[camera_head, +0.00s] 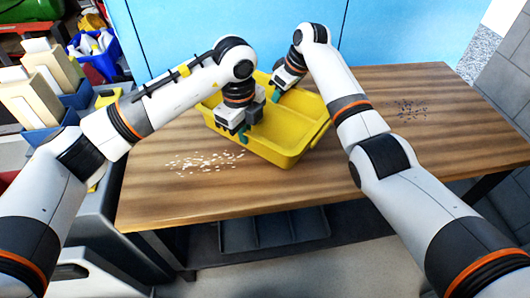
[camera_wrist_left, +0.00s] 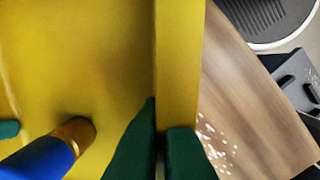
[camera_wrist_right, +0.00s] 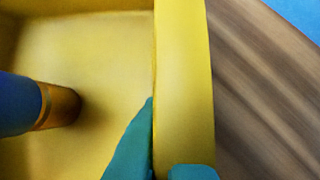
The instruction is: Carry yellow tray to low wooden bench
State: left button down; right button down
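The yellow tray (camera_head: 285,139) is over the middle of the wooden bench (camera_head: 380,95); I cannot tell whether it rests on the top or hangs just above it. My left gripper (camera_head: 243,138) is at its near left edge, and in the left wrist view the green fingers (camera_wrist_left: 160,150) pinch the tray wall from both sides. My right gripper (camera_head: 277,98) is at the far edge, partly hidden by its own wrist. In the right wrist view its teal fingers (camera_wrist_right: 158,160) also straddle the wall closely. A blue cylinder with a brass end (camera_wrist_left: 55,145) shows inside the tray outline.
White flakes (camera_head: 205,160) lie on the bench left of the tray, dark bits (camera_head: 410,109) at its right. Bins and beige blocks (camera_head: 55,75) crowd the left. A dark compartmented tray (camera_head: 273,230) sits under the bench. A blue panel (camera_head: 400,35) stands behind.

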aim_at(278, 109)
pick_arm(q)
jog(key=shift+f, duration=0.45)
pick_arm(e)
jog(key=shift+w+f, duration=0.1)
jog(key=shift+f, duration=0.3)
pick_arm(q)
jog(key=shift+f, duration=0.1)
pick_arm(e)
jog(key=shift+f, duration=0.1)
